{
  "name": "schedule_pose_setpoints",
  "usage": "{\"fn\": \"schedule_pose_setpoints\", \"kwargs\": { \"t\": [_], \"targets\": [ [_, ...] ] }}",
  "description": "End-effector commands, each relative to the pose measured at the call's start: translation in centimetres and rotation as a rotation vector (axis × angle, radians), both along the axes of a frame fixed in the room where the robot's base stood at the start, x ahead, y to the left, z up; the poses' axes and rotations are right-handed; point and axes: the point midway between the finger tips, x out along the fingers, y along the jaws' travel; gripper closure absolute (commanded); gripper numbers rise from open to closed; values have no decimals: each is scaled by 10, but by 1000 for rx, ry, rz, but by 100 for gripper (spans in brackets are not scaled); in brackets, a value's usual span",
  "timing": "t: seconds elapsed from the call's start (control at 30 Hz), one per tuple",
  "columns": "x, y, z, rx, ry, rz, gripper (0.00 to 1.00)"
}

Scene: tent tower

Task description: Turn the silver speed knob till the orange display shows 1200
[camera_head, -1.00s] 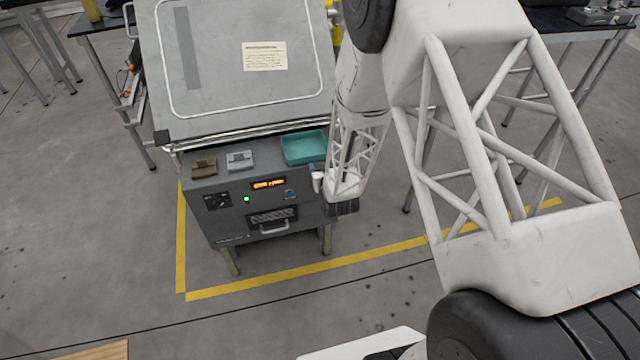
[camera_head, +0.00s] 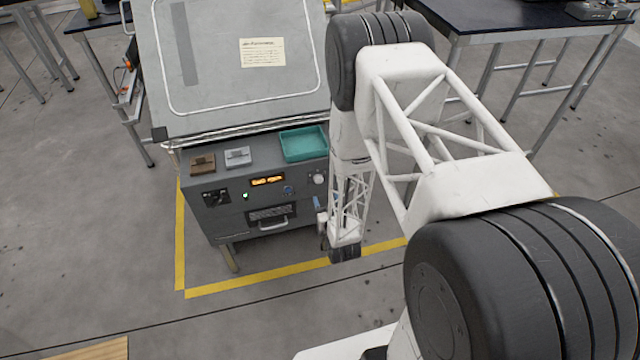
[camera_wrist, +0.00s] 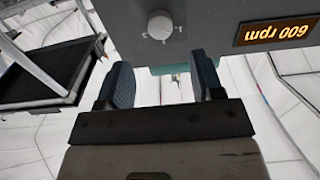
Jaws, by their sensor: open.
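The silver speed knob (camera_head: 319,180) is on the right end of the grey machine's front panel. It also shows at the top of the wrist view (camera_wrist: 160,25), beyond the fingertips. The orange display (camera_head: 267,180) is left of the knob on the panel.
A teal tray (camera_head: 304,144), a grey block (camera_head: 238,157) and a brown block (camera_head: 203,164) sit on the machine's top ledge. The panel also has a black switch (camera_head: 215,198) and a drawer handle (camera_head: 273,226). Dark tables stand behind. The floor in front is clear.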

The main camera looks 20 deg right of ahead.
Motion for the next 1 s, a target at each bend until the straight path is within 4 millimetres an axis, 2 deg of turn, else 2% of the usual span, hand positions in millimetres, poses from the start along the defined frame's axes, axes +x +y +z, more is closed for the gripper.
{"fn": "schedule_pose_setpoints", "kwargs": {
  "t": [0.27, 0.7, 1.0],
  "targets": [
    [15, 0, 0, 0, 0, 0, 39],
    [65, 0, 0, 1, 0, 0, 39],
    [78, 0, 0, 1, 0, 0, 39]
  ]
}}
